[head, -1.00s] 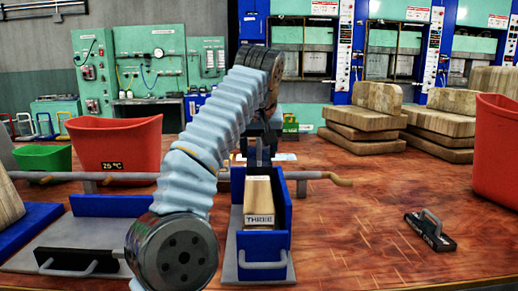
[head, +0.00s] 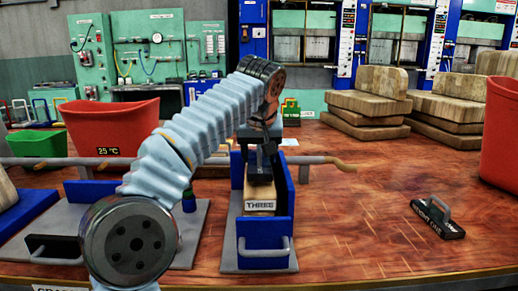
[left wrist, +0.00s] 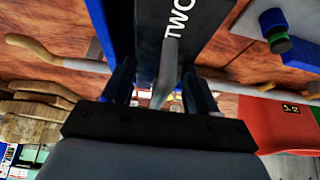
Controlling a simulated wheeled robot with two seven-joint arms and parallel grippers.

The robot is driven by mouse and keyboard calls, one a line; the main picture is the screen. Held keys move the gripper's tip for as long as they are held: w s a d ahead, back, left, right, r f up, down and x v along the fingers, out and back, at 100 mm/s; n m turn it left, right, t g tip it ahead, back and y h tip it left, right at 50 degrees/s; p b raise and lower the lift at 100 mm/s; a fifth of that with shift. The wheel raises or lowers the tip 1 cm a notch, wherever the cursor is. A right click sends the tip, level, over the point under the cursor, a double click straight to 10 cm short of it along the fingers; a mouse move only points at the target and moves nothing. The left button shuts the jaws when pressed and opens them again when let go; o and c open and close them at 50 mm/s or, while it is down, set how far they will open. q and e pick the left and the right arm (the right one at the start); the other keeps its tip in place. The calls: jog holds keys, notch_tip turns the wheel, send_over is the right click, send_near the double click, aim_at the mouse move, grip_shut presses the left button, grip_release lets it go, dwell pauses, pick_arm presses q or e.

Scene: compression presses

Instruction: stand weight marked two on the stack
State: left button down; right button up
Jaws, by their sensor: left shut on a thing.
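My left gripper (head: 262,148) comes down over the blue press (head: 288,215). In the left wrist view its fingers (left wrist: 160,92) are shut on the grey handle (left wrist: 170,62) of a black weight marked TWO (left wrist: 212,30). In the head view the dark weight (head: 260,192) shows inside the press, above the pale wooden block labelled THREE (head: 260,207). I cannot tell whether it touches the block. The arm and gripper hide part of the weight and the back of the press. My right gripper is out of view.
Another black weight with a grey handle (head: 438,218) lies on the table at right. A second press base (head: 185,240) stands at left, partly behind my arm. Red bins (head: 105,125) and wooden block stacks (head: 368,110) stand around.

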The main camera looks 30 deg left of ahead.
aim_at(260, 149)
pick_arm(q)
jog(key=shift+f+b, duration=0.35)
jog(key=shift+f, duration=0.25)
dwell(0.9)
jog(key=shift+c, duration=1.8)
grip_release()
jog(key=shift+s, duration=0.1)
jog(key=shift+o, duration=0.7)
jog(key=shift+f, duration=0.1)
jog(key=p+v, duration=0.2)
jog(key=v, duration=0.6)
jog(key=shift+r+p, duration=0.25)
jog(key=shift+p, duration=0.1)
jog(key=shift+v, duration=2.75)
